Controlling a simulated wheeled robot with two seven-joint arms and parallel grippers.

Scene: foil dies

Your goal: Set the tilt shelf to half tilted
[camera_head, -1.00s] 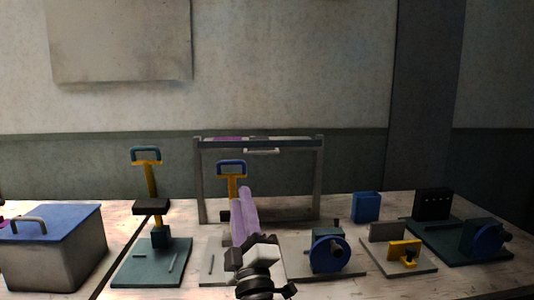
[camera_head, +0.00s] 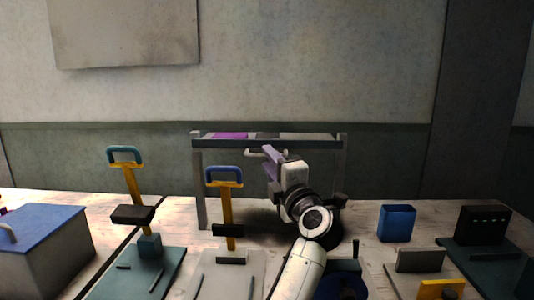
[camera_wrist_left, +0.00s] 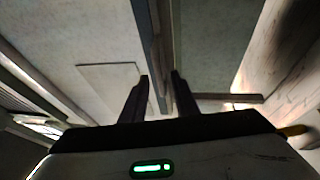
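The tilt shelf (camera_head: 211,144) is a grey frame at the back of the table, with a board across its top and a pale handle (camera_head: 252,153) on the front. The board looks close to level; its exact tilt is hard to judge. My left gripper (camera_head: 269,156) is in front of the shelf at the handle, and its wrist hides the handle's right part. In the left wrist view its two dark fingers (camera_wrist_left: 160,75) are apart, with a long dark shelf edge (camera_wrist_left: 155,35) beyond them. I cannot tell whether they touch the handle. My right gripper is not in view.
Two yellow levers with blue grips (camera_head: 124,155) (camera_head: 224,178) stand left of my arm. A blue-lidded box (camera_head: 40,228) is at far left. A blue bin (camera_head: 396,223), a black block (camera_head: 483,225) and a yellow-handled fixture (camera_head: 441,288) are at right.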

